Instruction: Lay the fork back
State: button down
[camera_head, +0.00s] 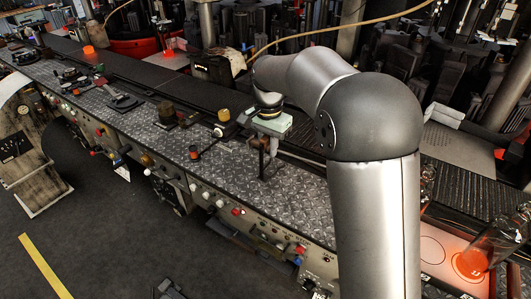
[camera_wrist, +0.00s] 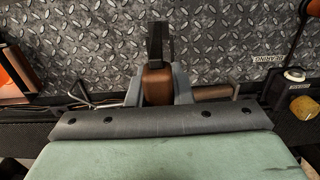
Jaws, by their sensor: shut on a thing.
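My gripper (camera_wrist: 158,92) is shut on the fork (camera_wrist: 156,82). In the wrist view its brown part sits between the grey jaws, and a dark straight piece reaches away from it over the patterned metal plate. In the head view my gripper (camera_head: 268,138) points down over the plate (camera_head: 232,172), with the dark fork (camera_head: 265,160) below it. I cannot tell whether its lower end touches the plate. The jaws and the green pad hide part of it.
A yellow-topped knob (camera_head: 224,115) and a white cylinder (camera_head: 222,130) stand left of my gripper. Red and white knobs (camera_head: 237,211) line the front edge. A dark track (camera_head: 190,88) runs behind. Bare plate lies in front of my gripper.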

jog(key=shift+w+a+f, duration=0.3)
jog(key=shift+f, duration=0.15)
jog(key=f, duration=0.3)
jog(key=shift+w+a+f, duration=0.2)
jog(key=shift+w+f, duration=0.05)
jog(key=shift+f, duration=0.15)
jog(key=shift+f, duration=0.2)
jog(key=c, duration=1.3)
grip_release()
jog(key=shift+r, duration=0.15)
